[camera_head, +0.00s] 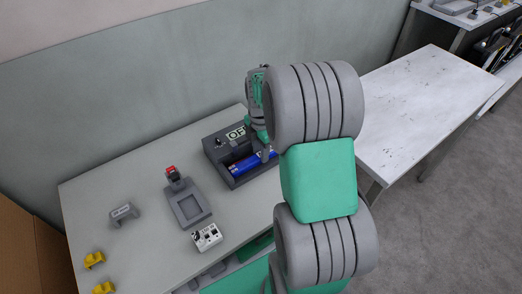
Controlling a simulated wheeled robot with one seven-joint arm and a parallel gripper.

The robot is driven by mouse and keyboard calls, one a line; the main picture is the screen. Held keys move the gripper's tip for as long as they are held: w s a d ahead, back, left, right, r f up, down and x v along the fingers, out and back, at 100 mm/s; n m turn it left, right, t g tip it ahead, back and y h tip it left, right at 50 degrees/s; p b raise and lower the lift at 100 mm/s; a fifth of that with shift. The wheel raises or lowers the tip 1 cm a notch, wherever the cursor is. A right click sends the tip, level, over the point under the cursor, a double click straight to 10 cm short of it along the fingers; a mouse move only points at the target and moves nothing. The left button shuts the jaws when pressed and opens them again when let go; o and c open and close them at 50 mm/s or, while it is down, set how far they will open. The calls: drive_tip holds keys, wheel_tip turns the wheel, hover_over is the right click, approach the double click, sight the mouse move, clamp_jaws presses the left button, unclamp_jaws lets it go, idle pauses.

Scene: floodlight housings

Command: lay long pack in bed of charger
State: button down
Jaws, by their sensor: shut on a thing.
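The long pack (241,167) is a blue bar with a light end. It lies lengthwise at the front bed of the dark grey box with an "OF…" sign (216,149), which I take to be the charger. I cannot tell whether the pack rests on the bed floor or sits slightly above it. My gripper (265,155) is at the right end of the pack, shut on it. My arm hides most of the gripper and the right side of the charger.
On the grey table (150,185), a grey device with a square recess and red switch (186,205) stands left of the charger. A white switch box (207,237), a grey labelled block (123,213) and yellow brackets (94,260) lie farther left and front. A white table (430,110) at right is bare.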

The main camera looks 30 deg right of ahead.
drive_tip(key=c, duration=1)
unclamp_jaws()
drive_tip(key=shift+o, duration=0.2)
